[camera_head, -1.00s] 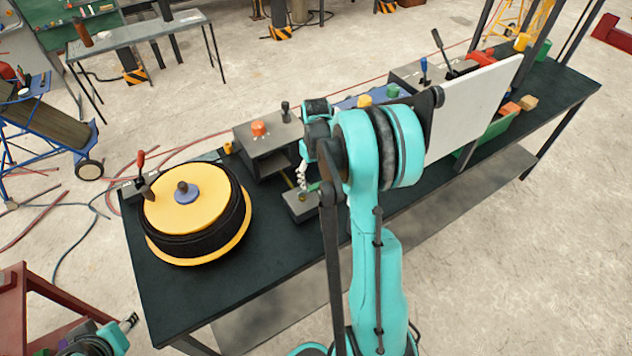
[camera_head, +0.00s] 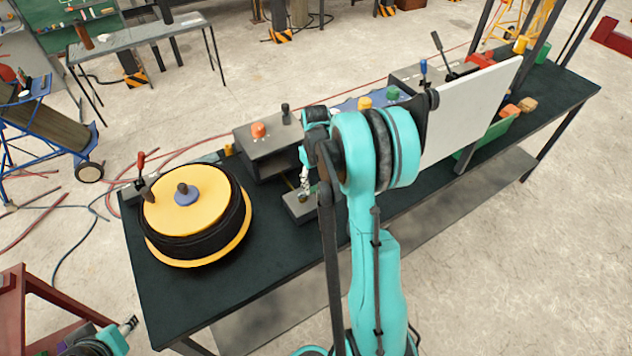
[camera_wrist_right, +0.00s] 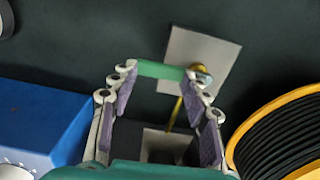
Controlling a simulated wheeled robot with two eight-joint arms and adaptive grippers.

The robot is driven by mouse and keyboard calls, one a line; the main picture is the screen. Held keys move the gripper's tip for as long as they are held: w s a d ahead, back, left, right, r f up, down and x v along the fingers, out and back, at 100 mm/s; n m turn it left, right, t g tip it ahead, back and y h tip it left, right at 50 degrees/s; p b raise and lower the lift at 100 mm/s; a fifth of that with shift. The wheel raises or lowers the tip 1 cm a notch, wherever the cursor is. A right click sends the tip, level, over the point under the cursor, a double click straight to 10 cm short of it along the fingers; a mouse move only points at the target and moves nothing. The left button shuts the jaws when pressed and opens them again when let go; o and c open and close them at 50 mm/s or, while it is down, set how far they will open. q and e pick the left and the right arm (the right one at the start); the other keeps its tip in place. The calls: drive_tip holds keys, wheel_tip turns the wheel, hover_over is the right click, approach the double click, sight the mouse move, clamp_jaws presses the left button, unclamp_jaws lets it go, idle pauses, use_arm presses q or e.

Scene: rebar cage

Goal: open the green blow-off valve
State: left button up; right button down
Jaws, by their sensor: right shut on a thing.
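The green valve lever (camera_wrist_right: 160,69) lies crosswise between the fingertips of my right gripper (camera_wrist_right: 163,73) in the right wrist view. My right gripper is shut on it. The lever's right end meets a brass and grey valve body (camera_wrist_right: 203,73) on a light grey plate (camera_wrist_right: 180,50). In the head view, my right gripper (camera_head: 305,183) points down above the small grey block (camera_head: 299,207) on the bench, and my arm hides part of this spot. Part of my left gripper (camera_head: 129,324) shows at the bottom left, far from the valve; its jaws cannot be made out.
A yellow reel with black hose (camera_head: 210,213) stands left of the valve on the dark bench (camera_head: 180,300). A grey box with an orange button (camera_head: 258,130) stands behind. A white panel (camera_head: 470,115) rises at right. A blue box (camera_wrist_right: 40,120) is close in the wrist view.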

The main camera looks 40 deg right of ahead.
drive_tip(key=shift+f, duration=0.15)
drive_tip(key=n, duration=0.1)
drive_tip(key=w+n, duration=0.1)
drive_tip(key=n, duration=0.1)
drive_tip(key=w+n, duration=0.1)
drive_tip(key=shift+a+n+b, duration=0.25)
drive_tip(key=shift+n+b, duration=0.15)
drive_tip(key=n, duration=0.1)
drive_tip(key=w+n, duration=0.1)
drive_tip(key=n, duration=0.1)
drive_tip(key=a+n, duration=0.1)
drive_tip(key=shift+w+a+n, duration=0.1)
drive_tip(key=shift+w+n, duration=0.2)
drive_tip(key=n, duration=0.1)
drive_tip(key=a+n, duration=0.1)
drive_tip(key=n, duration=0.1)
drive_tip(key=w+n+b, duration=0.1)
drive_tip(key=shift+a, duration=0.35)
drive_tip(key=shift+w+a+n, duration=0.15)
drive_tip(key=shift+a+n, duration=0.35)
drive_tip(key=shift+n, duration=0.65)
drive_tip(key=shift+w+a+n, duration=0.1)
drive_tip(key=shift+a+n, duration=0.35)
drive_tip(key=shift+n, duration=0.7)
drive_tip(key=c, duration=0.7)
unclamp_jaws()
drive_tip(key=shift+c, duration=0.2)
drive_tip(key=shift+w, duration=0.1)
